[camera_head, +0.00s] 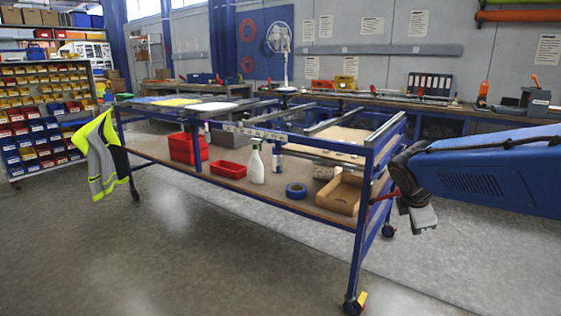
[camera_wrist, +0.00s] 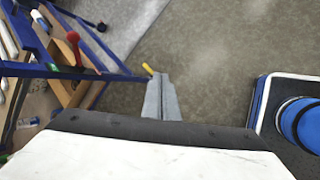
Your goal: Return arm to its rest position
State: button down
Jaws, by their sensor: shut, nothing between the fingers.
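My arm comes in from the right edge in the head view, with its blue link raised beside the trolley. My gripper (camera_head: 422,222) hangs at the arm's end, just right of the blue trolley's right end and apart from its frame. In the wrist view, my gripper's two grey fingers (camera_wrist: 162,98) lie together with nothing between them, above bare floor. The blue trolley (camera_head: 362,225) also shows in the wrist view (camera_wrist: 75,72), left of the fingers. A yellow flat piece (camera_head: 176,102) and a white one (camera_head: 212,106) lie on its far left top.
The trolley's lower shelf holds a red bin (camera_head: 188,148), a spray bottle (camera_head: 256,165), blue tape (camera_head: 296,190) and a cardboard box (camera_head: 340,193). A hi-vis vest (camera_head: 105,155) hangs at its left end. A workbench (camera_head: 440,104) stands behind. The front floor is clear.

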jog(key=s+a+f+m+y, duration=0.1)
jog(key=s+a+f+m, duration=0.1)
jog(key=s+m, duration=0.3)
jog(key=s+a+f+m+y, duration=0.1)
jog(key=s+a+m+y, duration=0.1)
jog(key=s+m, duration=0.4)
jog(key=s+a+f+m+y, duration=0.1)
jog(key=s+a+m, duration=0.3)
jog(key=s, duration=1)
jog(key=shift+f+m+y, duration=0.3)
jog(key=shift+f+m, duration=0.55)
jog(key=shift+m, duration=0.15)
